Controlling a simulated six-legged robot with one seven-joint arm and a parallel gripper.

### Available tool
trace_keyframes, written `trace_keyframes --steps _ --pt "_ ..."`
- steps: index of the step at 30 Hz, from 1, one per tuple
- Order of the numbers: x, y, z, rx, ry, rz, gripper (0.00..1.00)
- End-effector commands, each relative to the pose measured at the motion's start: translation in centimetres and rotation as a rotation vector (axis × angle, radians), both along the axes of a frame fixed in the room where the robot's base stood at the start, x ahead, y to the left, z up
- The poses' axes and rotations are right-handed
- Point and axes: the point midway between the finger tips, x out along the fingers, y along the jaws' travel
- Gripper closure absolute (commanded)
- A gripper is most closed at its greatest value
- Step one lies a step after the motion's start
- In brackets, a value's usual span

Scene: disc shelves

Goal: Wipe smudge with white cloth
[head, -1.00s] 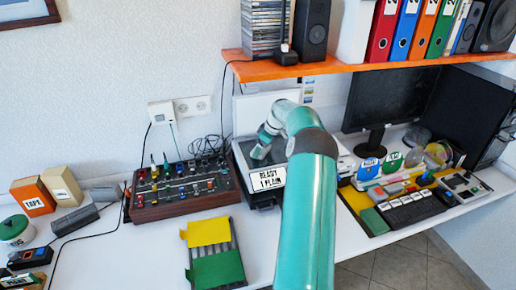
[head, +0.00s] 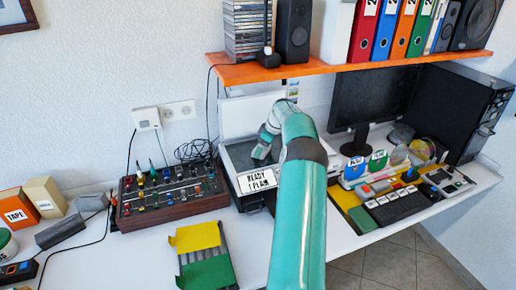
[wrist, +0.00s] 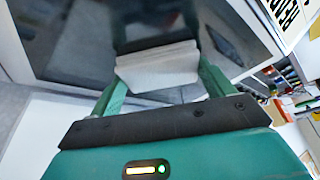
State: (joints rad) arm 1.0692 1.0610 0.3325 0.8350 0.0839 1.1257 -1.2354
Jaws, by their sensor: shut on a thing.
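The white cloth (wrist: 158,70) is a folded pad between the two green fingers of my gripper (wrist: 157,82) in the wrist view. My gripper is shut on it. The cloth is over the dark glass (wrist: 85,40) of a flatbed machine; I cannot tell whether it touches the glass. In the head view, my gripper (head: 262,150) is over the same glass (head: 240,154), behind a label reading "READY 1 PLAIN" (head: 257,181). A dark streak (wrist: 222,44) shows right of the cloth in the wrist view; I cannot tell whether it is the smudge or a reflection.
A mixer with knobs (head: 172,197) stands left of the machine, with loose cables behind it. An orange shelf (head: 240,74) with binders and speakers hangs above. A monitor (head: 372,100) and a stationery tray (head: 345,197) are at right.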

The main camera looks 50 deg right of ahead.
Motion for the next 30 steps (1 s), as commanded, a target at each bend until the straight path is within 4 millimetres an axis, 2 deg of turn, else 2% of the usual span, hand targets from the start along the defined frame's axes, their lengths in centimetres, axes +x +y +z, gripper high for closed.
trace_keyframes --steps 8,19,30 --pt "-0.4 -0.6 0.0 0.002 0.003 0.0 0.37" --pt "1.0 1.8 0.0 0.001 0.0 0.001 0.37" --pt "1.7 3.1 -0.1 0.001 0.0 0.002 0.37"
